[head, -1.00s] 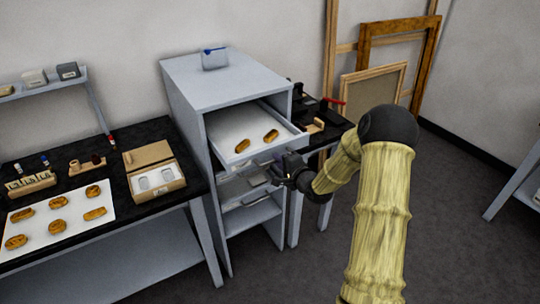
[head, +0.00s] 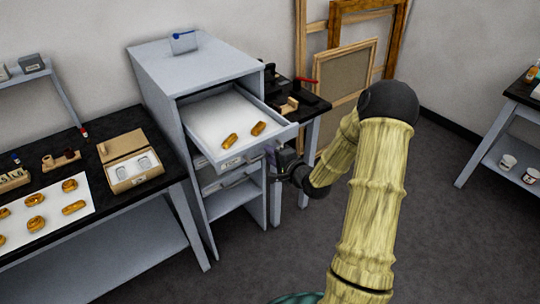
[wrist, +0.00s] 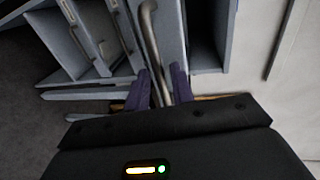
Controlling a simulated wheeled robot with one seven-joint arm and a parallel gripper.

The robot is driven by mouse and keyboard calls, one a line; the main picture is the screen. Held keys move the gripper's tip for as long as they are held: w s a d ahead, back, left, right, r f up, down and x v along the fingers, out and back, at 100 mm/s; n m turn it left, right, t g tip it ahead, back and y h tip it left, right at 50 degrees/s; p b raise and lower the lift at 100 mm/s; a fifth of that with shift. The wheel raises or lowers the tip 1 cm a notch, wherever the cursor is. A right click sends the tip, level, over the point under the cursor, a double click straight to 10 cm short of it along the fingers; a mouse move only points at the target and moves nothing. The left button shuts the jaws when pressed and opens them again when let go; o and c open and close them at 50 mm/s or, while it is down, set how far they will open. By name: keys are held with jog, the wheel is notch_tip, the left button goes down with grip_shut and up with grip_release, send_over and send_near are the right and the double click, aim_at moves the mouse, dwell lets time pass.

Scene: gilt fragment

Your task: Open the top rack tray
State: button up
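The rack (head: 200,62) is a grey cabinet with an open front. Its top tray (head: 205,108) is pulled well out and holds two golden fragments, (head: 230,141) and (head: 258,128), on a white surface. My gripper (head: 277,158) is at the tray's front, just below its right part; its fingertips are hard to make out in the head view. In the wrist view, the two purple fingers of my gripper (wrist: 162,85) stand on either side of a curved grey bar handle (wrist: 149,30) and look closed on it.
Lower trays (head: 232,180) sit in the rack below. A black-topped table (head: 110,210) at left carries golden fragments and an open box (head: 135,165). A second dark table (head: 312,103) stands right of the rack, with frames (head: 345,75) behind. Floor (head: 440,210) at right is clear.

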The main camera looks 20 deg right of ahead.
jog(key=shift+o, duration=0.4)
jog(key=p+v, duration=0.8)
jog(key=v, duration=0.9)
jog(key=shift+s, duration=0.2)
dwell(0.4)
